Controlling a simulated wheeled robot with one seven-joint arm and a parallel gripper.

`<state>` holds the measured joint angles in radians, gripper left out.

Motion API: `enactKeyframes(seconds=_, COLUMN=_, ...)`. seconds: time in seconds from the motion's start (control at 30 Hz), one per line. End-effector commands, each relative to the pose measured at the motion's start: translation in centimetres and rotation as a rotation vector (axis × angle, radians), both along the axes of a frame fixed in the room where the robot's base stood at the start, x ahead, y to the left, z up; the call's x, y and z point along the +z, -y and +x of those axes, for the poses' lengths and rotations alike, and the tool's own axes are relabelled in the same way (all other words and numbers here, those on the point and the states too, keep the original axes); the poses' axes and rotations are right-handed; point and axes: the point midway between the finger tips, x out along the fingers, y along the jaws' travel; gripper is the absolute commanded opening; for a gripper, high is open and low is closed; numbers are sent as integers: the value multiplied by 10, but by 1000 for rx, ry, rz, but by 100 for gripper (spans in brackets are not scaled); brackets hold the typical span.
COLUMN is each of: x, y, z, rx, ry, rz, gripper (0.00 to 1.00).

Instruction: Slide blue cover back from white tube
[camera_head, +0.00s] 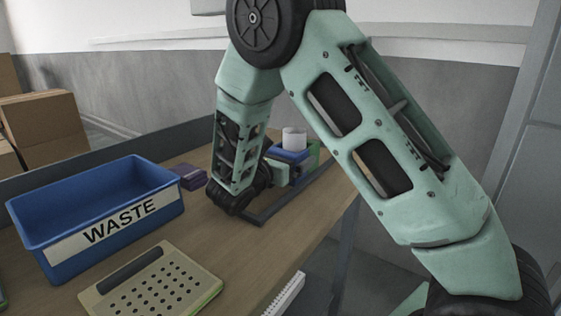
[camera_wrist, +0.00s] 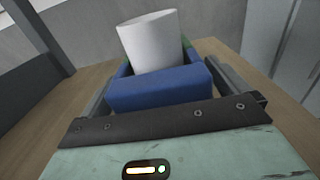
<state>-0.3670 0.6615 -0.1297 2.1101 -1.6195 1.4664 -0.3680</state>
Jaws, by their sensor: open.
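The white tube (camera_head: 294,138) stands upright at the far end of the table, partly behind my arm. In the wrist view the white tube (camera_wrist: 152,42) rises just behind the blue cover (camera_wrist: 158,88), a block lying across its near side. The blue cover also shows in the head view (camera_head: 288,155), partly hidden by my arm. My gripper (camera_wrist: 178,80) is open, with a finger at each side of the blue cover. I cannot tell whether the fingers touch it. The tube's lower part is hidden by the cover.
A blue bin (camera_head: 60,232) marked WASTE and a perforated tray (camera_head: 155,288) stand on the wooden table (camera_head: 225,243). A small purple block (camera_head: 189,176) lies behind my arm's wrist. A green part (camera_head: 314,151) stands beside the tube. The table's right edge is close by.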

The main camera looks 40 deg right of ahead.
Motion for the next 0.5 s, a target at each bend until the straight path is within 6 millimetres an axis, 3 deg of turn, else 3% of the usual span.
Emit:
enactKeyframes(seconds=0.33, x=0, y=4, z=2, rx=1, ry=0, rz=-1, gripper=100)
enactKeyframes(seconds=0.37, x=0, y=4, z=2, rx=1, ry=0, rz=-1, gripper=94)
enactKeyframes(seconds=0.5, x=0, y=4, z=1, rx=1, ry=0, rz=0, gripper=56)
